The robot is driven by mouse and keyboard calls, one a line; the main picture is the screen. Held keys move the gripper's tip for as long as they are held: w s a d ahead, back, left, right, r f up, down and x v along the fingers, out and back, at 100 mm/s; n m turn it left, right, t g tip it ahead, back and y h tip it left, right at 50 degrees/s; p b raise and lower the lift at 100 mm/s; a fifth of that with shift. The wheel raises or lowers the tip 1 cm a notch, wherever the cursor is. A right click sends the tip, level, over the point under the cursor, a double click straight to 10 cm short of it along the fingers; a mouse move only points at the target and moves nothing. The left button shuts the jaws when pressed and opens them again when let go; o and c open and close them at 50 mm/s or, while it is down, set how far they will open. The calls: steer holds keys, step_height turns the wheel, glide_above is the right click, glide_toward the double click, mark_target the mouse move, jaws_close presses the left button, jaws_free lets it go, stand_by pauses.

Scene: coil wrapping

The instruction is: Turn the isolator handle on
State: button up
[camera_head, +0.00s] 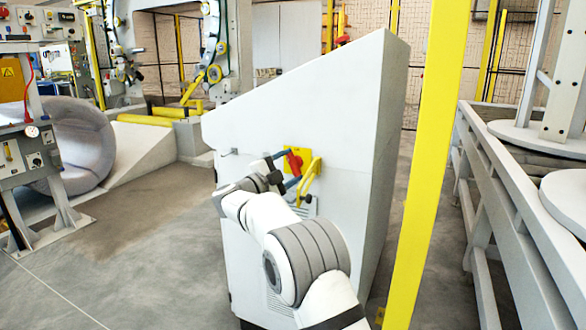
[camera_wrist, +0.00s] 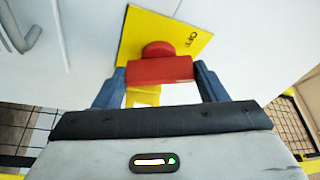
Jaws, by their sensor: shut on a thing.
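The red isolator handle (camera_head: 294,162) sits on a yellow plate (camera_head: 304,154) on the side of a white cabinet (camera_head: 275,115). In the wrist view the handle (camera_wrist: 160,70) is a red bar lying across the picture, with a round red hub behind it. My gripper (camera_head: 285,171) is at the handle. In the wrist view its two blue fingers (camera_wrist: 160,82) stand at the two ends of the red bar, closed on it. The fingertips are partly hidden by the bar.
A yellow post (camera_head: 428,150) stands to the right, before a grey conveyor frame (camera_head: 490,170). A wrapped coil (camera_head: 80,145) and a control panel (camera_head: 20,152) are at the left. Open floor lies between.

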steer(key=m+g, duration=0.1)
steer(key=m, duration=0.1)
steer(key=m+g+p, duration=0.1)
steer(key=m, duration=0.2)
steer(key=shift+d+y, duration=0.15)
steer(key=shift+y, duration=0.15)
steer(key=shift+f+m, duration=0.1)
steer(key=shift+m, duration=0.2)
steer(key=o, duration=0.7)
steer(key=shift+s, duration=0.1)
steer(key=p+v, duration=0.2)
steer(key=v, duration=0.5)
steer(key=shift+s+a, duration=0.2)
steer(key=shift+a, duration=0.15)
steer(key=shift+s, duration=0.1)
